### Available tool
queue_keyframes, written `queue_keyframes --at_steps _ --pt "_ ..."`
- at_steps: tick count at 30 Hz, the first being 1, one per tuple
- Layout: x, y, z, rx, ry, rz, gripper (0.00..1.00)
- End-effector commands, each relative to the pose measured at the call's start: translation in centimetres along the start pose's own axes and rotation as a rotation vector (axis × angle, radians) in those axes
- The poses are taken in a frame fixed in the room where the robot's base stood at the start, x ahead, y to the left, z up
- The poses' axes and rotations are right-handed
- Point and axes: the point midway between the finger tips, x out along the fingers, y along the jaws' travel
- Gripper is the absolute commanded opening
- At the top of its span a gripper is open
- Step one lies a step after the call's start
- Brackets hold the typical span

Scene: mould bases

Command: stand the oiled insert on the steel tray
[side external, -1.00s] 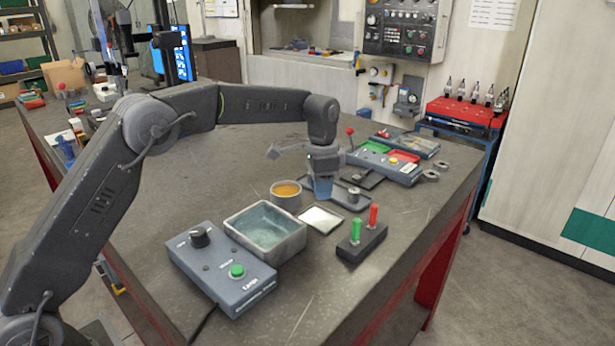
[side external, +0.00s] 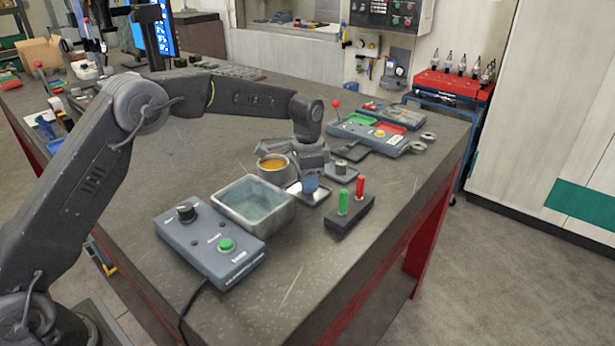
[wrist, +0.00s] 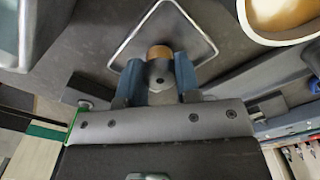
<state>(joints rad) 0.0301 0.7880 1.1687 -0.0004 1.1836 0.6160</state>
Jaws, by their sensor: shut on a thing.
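My gripper (side external: 311,186) is over the steel tray (side external: 325,194), its blue fingers pointing down. In the wrist view my gripper (wrist: 160,72) is shut on the insert (wrist: 159,52), a small round piece with a brown, oily-looking top. The insert is within the outline of the tray's bright rim (wrist: 205,36) in that view. The fingers hide the insert in the side view. I cannot tell whether its foot touches the tray.
A cup of amber liquid (side external: 273,166) and a grey basin (side external: 285,217) stand close by on the left. A block with green and red pegs (side external: 350,213) is in front right. A small plate with a grey cylinder (side external: 341,168) lies behind right. A control box (side external: 209,246) stands front left.

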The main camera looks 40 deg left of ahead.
Motion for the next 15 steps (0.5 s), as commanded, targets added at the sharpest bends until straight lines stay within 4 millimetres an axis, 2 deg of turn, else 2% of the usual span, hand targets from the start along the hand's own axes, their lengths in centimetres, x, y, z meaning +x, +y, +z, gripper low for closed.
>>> queue_keyframes --at_steps 5,6,15 --pt "-0.03 0.0 -0.01 0.0 0.001 0.0 0.03" --pt "-0.03 0.0 -0.01 0.0 0.001 0.0 0.32" --pt "-0.03 0.0 -0.01 0.0 0.0 0.0 0.6"
